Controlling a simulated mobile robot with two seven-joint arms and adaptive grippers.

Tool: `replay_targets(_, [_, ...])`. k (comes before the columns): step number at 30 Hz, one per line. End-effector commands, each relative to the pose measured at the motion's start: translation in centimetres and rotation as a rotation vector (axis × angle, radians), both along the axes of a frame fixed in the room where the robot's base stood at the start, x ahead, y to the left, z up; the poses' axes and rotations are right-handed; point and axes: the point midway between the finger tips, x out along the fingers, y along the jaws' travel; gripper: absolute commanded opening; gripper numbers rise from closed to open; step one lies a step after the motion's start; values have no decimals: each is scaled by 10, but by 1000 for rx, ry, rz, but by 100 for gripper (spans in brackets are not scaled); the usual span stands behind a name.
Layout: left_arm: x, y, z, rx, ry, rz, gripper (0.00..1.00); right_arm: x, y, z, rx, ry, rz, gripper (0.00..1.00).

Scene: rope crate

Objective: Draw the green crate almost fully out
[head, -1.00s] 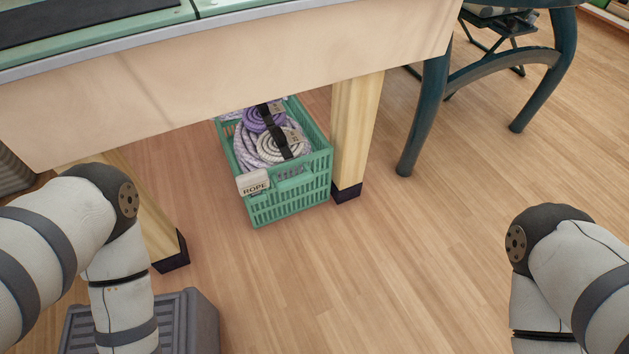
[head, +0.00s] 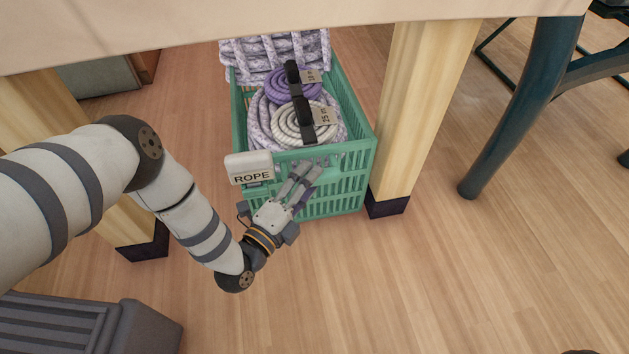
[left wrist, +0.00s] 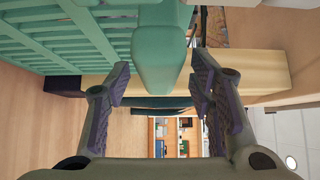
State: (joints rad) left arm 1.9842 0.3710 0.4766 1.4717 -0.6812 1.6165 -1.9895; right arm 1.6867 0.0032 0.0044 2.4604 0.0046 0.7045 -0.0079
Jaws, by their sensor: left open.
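The green crate (head: 345,185) stands on the floor under the table, between two wooden legs. It holds coiled purple rope (head: 292,84) and white rope (head: 290,125) with black straps, and bears a ROPE label (head: 249,167) on its front. My left gripper (head: 304,178) is at the crate's front wall, right of the label. In the left wrist view the left gripper (left wrist: 160,68) is open, with the crate's green front rim (left wrist: 161,40) between its fingers. Whether the fingers touch the rim I cannot tell. My right gripper is out of view.
The right wooden leg (head: 420,110) stands close beside the crate. The left leg (head: 135,225) is behind my left arm. A grey ribbed box (head: 90,325) is at lower left. The floor in front of the crate is clear.

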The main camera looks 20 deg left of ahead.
Motion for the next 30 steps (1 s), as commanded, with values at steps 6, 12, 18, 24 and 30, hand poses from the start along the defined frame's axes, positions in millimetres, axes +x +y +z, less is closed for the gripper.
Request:
replay_targets(6, [20,-3,-1,0,1,1,49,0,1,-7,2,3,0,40])
replay_targets(12, [20,-3,0,-1,2,1,49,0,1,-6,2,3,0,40])
replay_targets(18, [20,-4,0,-1,2,0,8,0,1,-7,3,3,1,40])
replay_targets(24, [20,-4,0,-1,1,0,0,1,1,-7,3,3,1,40])
replay_targets(30, [20,-4,1,-1,2,-3,0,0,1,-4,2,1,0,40])
